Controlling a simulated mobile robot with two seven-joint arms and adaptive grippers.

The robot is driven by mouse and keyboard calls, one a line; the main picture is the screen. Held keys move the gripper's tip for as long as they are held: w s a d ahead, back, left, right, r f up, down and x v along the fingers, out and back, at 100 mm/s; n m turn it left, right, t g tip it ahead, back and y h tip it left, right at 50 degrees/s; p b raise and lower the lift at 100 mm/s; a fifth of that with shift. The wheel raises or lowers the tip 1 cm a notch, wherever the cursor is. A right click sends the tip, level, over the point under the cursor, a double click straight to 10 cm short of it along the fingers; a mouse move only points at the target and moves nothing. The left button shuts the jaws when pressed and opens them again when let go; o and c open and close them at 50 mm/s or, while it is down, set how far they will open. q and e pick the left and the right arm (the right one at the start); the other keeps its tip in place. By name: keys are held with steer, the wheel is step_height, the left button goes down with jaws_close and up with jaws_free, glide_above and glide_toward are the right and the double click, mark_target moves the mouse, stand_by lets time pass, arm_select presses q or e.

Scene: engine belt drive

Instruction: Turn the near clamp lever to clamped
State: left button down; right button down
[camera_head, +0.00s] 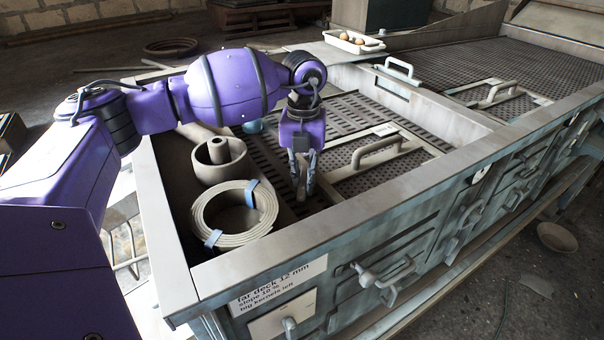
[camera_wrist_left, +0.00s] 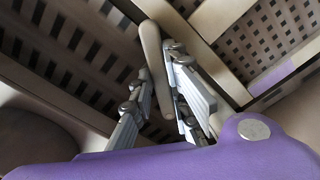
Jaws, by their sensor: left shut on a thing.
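My left gripper (camera_head: 304,190) reaches down inside the near bay of the machine, beside the corner of a framed screen panel (camera_head: 350,187). In the left wrist view its two fingers (camera_wrist_left: 160,95) are closed on a slim beige bar with a rounded end, which I take to be the near clamp lever (camera_wrist_left: 152,50). The bar runs between the fingers, beside the beige panel frame (camera_wrist_left: 190,55). In the head view the fingers mostly hide the lever, so I cannot tell its angle there. My right gripper is not in view.
A rolled belt with blue ties (camera_head: 235,212) and a round ringed part (camera_head: 219,160) lie left of my gripper. A raised handle (camera_head: 377,150) on the panel stands to its right. The bay's front wall (camera_head: 370,210) is close. A white tray (camera_head: 354,41) sits at the back.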

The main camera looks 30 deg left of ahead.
mark_target(305, 180)
arm_select(q)
steer(key=m, duration=0.5)
steer(key=shift+d+m, duration=0.1)
steer(key=shift+m, duration=0.2)
steer(key=m, duration=0.5)
steer(key=shift+d, duration=0.1)
stand_by(0.3)
steer(key=c, duration=1.7)
jaws_free()
steer(key=shift+r, duration=0.1)
step_height(305, 180, up, 12)
steer(key=shift+f, duration=0.1)
